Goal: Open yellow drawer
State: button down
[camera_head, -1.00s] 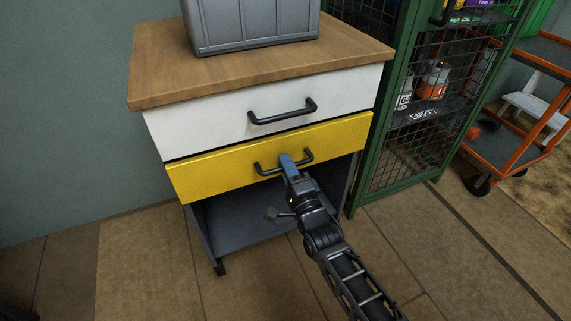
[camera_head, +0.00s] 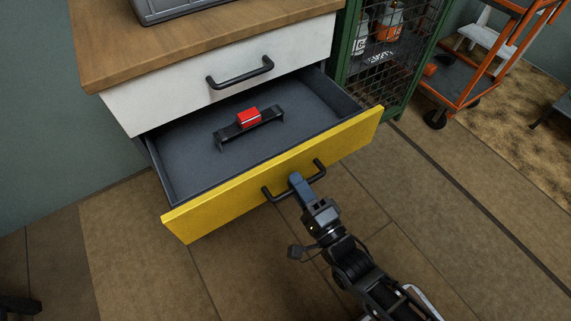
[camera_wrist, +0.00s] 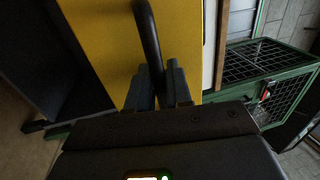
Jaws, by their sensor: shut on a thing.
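The yellow drawer (camera_head: 235,200) is pulled well out of the cabinet in the head view, below a closed white drawer (camera_head: 150,107). Its grey inside shows, with a black item with a red block (camera_head: 249,117) lying in it. My gripper (camera_head: 296,181) is shut on the black bar handle (camera_head: 276,196) at the middle of the yellow front. In the wrist view the blue fingers of my gripper (camera_wrist: 160,88) sit on both sides of the handle (camera_wrist: 148,35), and the yellow front (camera_wrist: 105,35) is close behind. The fingertips partly hide the handle.
The cabinet has a wooden top (camera_head: 110,55) with a grey bin (camera_head: 165,8) on it. A green mesh cage (camera_head: 385,65) stands right beside the cabinet. An orange cart (camera_head: 470,80) is further right. The tiled floor in front is clear.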

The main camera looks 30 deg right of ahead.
jog(key=shift+s, duration=1.2)
jog(key=c, duration=1.2)
grip_release()
jog(key=s, duration=0.2)
jog(key=s+f, duration=0.1)
jog(key=s, duration=0.4)
jog(key=shift+s+f, duration=0.3)
jog(key=s+r+n+g+p, duration=0.1)
jog(key=s+r+n+p, duration=0.2)
jog(key=s+r+n, duration=0.3)
jog(key=s+r+n+g+p, duration=0.2)
jog(key=s+r+n+p, duration=0.2)
jog(key=r, duration=1)
jog(key=s+r+n+g+p, duration=0.2)
jog(key=s+r+n+p, duration=0.2)
jog(key=s+r+n, duration=0.4)
notch_tip(320, 180, up, 2)
jog(key=shift+d+r, duration=0.15)
jog(key=shift+r, duration=0.1)
